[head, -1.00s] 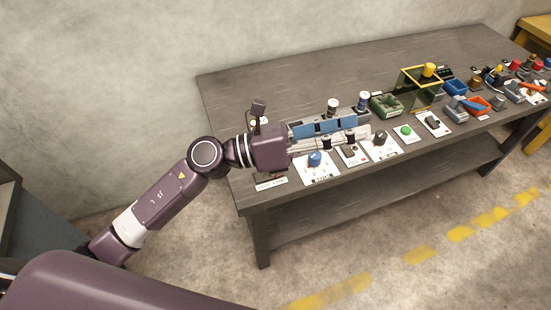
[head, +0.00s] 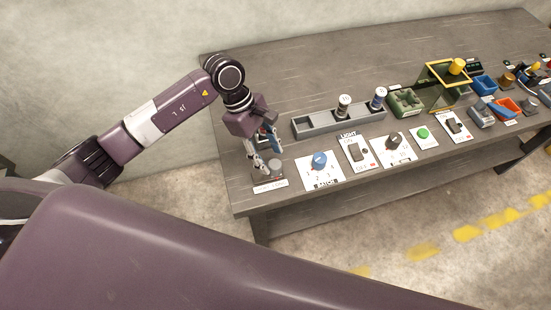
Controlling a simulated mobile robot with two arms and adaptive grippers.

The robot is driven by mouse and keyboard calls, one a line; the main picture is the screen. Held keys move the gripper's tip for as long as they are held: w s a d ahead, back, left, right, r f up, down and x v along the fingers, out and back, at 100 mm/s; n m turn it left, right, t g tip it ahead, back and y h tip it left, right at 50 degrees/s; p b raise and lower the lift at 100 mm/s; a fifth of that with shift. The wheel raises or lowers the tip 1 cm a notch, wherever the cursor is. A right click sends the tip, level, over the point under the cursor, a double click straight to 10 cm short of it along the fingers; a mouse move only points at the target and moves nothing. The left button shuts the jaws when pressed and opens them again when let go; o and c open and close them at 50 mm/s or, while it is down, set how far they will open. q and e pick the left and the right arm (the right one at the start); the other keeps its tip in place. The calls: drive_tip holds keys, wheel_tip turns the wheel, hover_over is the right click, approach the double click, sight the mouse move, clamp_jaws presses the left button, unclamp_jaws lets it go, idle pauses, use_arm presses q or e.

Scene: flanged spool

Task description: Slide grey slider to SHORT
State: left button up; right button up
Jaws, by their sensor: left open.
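The grey slider (head: 274,165) is a small grey knob at the left front corner of the table. A small white label strip (head: 270,185) lies just in front of it, its lettering too small to read. My left gripper (head: 266,157) points down over the slider with its fingers apart, one on the left and one on the right. The fingers partly hide the slider and its track. I cannot tell whether they touch the knob. My right gripper is not in view.
Right of the slider stand a blue knob (head: 319,160) on a white plate, a light switch (head: 355,152), a black knob (head: 393,139) and a green button (head: 422,133). A grey rack (head: 325,124) with two spools is behind. The table's (head: 290,85) back left is clear.

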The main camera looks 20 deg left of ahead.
sight(274, 163)
use_arm(q)
drive_tip(key=x, duration=0.3)
drive_tip(key=shift+w+d+f+p, duration=0.2)
drive_tip(key=shift+f+p, duration=0.15)
drive_tip(key=shift+p, duration=0.05)
drive_tip(key=shift+d+f, duration=0.1)
drive_tip(key=shift+f, duration=0.2)
drive_tip(key=c, duration=0.9)
clamp_jaws()
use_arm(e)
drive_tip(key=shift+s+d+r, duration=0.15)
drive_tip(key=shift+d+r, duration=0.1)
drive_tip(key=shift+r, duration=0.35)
